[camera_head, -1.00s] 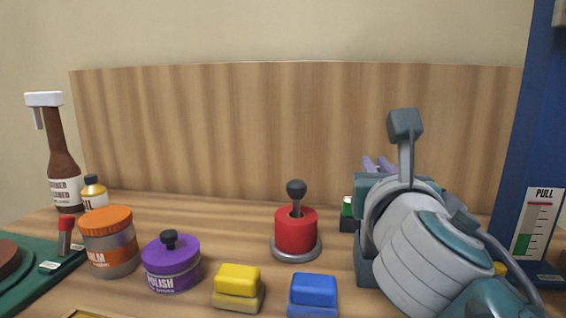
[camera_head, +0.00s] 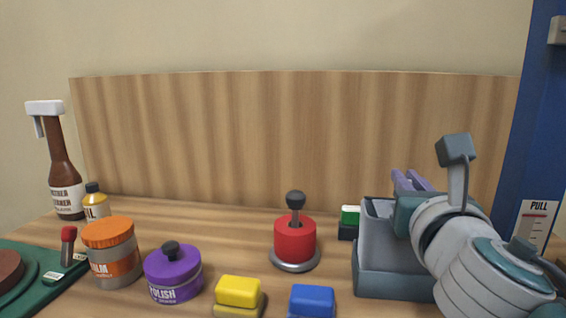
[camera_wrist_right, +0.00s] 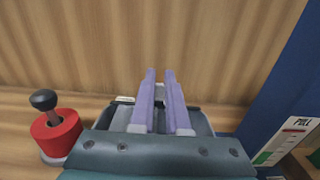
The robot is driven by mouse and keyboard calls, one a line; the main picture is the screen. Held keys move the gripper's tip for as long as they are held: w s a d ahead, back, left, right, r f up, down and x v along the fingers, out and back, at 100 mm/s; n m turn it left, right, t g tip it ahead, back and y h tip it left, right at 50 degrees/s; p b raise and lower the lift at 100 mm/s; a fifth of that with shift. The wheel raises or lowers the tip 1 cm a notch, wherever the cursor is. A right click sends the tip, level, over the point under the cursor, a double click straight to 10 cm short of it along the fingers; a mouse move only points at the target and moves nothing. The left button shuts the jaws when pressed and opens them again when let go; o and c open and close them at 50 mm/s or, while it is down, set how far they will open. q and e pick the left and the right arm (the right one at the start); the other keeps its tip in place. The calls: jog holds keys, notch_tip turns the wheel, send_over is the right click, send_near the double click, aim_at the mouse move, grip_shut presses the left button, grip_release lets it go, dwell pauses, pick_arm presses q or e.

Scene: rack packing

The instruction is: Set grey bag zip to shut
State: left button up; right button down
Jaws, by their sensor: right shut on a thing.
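The grey bag (camera_head: 392,285) stands on the table at the right, a blue-grey box-like shape with its top left part open in the head view. My right gripper (camera_head: 405,176), with purple fingers, is over the bag's top and hides its right part. In the right wrist view the bag's rim (camera_wrist_right: 200,122) shows on both sides of the fingers (camera_wrist_right: 161,78). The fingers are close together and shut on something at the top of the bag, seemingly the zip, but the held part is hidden. My left gripper is not in view.
A red joystick-like base with a black knob (camera_head: 295,240) stands left of the bag. Blue (camera_head: 312,298) and yellow (camera_head: 238,290) blocks and a purple polish tin (camera_head: 173,275) are in front. A blue post (camera_head: 530,130) rises at the right.

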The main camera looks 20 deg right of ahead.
jog(key=d, duration=0.1)
jog(key=s+d, duration=0.2)
jog(key=d, duration=0.1)
jog(key=shift+s+p, duration=0.25)
jog(key=shift+p, duration=0.1)
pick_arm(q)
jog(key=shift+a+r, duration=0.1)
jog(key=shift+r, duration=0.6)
pick_arm(e)
jog(key=c, duration=0.9)
grip_release()
pick_arm(q)
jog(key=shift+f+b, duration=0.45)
jog(key=shift+b, duration=0.05)
pick_arm(e)
jog(key=v, duration=1)
jog(key=shift+f, duration=0.1)
